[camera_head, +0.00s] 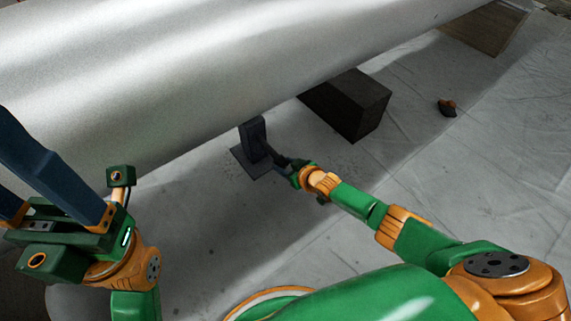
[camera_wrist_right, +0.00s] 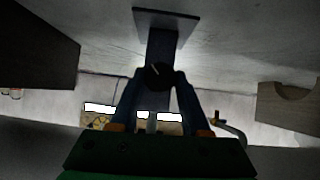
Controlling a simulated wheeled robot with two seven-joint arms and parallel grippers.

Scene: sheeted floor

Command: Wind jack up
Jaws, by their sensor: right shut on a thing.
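The dark jack (camera_head: 252,137) stands upright on a square base plate (camera_head: 243,164), its top under the large silver cylinder (camera_head: 200,90). In the right wrist view its plate (camera_wrist_right: 166,20) is at the top and its post (camera_wrist_right: 162,48) runs down between my fingers. My right gripper (camera_head: 283,161) is at the jack's side; in the wrist view its two fingers (camera_wrist_right: 160,80) are shut on a dark round part of the jack (camera_wrist_right: 159,74), partly hidden by them. My left gripper's blue fingers (camera_head: 48,168) point up-left at the left edge; their tips are out of view.
A dark block (camera_head: 352,105) stands under the cylinder, right of the jack. A wooden block (camera_head: 488,28) is farther back. A small brown and dark object (camera_head: 447,107) lies on the sheeted floor (camera_head: 450,170).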

